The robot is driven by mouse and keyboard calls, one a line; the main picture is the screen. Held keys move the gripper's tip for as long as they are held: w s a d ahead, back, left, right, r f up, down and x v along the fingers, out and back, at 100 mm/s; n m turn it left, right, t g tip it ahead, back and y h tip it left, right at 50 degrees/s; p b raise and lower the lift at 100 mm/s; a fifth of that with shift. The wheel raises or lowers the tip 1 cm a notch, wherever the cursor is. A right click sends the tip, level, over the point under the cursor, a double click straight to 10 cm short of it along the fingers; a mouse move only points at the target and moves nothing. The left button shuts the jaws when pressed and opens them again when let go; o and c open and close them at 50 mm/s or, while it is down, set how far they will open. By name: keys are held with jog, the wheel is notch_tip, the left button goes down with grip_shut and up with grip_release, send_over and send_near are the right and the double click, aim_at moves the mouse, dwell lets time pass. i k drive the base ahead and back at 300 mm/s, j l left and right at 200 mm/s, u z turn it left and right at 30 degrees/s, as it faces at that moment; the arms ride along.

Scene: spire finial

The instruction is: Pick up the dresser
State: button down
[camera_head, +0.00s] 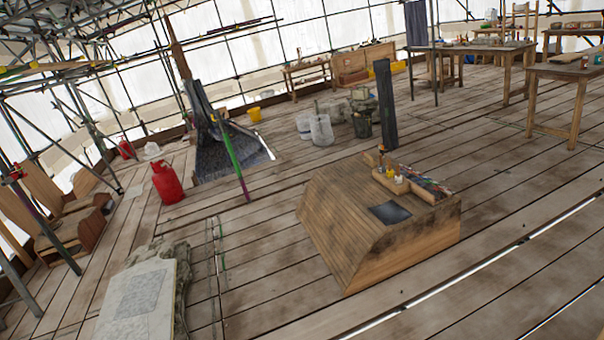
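A slope-sided wooden block (345,245) sits on the plank floor right of centre. On top of it lie a long light wooden piece (425,196), small bottle-like items (397,180), a dark flat sheet (390,213) and a multicoloured strip (425,180). The light wooden piece may be the dresser, but it is too small to tell for sure. My gripper is not in view.
A tall dark post (384,105) stands behind the block. A red gas bottle (167,183), grey buckets (321,130) and a carved stone slab (140,300) stand around it. Tables (565,72) are at back right, scaffolding at left. Floor right of the block is open.

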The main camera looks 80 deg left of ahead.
aim_at(369, 160)
jog(key=u, duration=2.05)
